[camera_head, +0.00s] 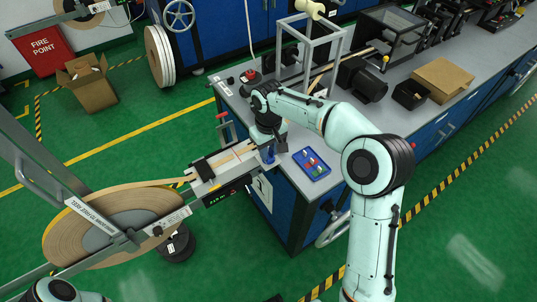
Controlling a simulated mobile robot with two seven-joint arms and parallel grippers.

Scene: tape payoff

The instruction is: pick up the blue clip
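A small blue piece (268,157), which looks like the blue clip, shows at the tip of my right gripper (269,148), by the splice head's right end and the bench corner. The gripper points down there, and its fingers are too small and dark to tell whether they are closed on the piece. A blue tray (322,174) with a few small red, white and green pieces lies on the bench just right of the gripper. Part of my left arm shows at the bottom left; its gripper is out of view.
A large tape reel (62,238) on a metal frame stands at the left, its tape running to the splice head (222,172). The grey bench (400,118) carries a metal frame, black boxes and a cardboard piece (441,78). An open carton (88,88) stands on the green floor.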

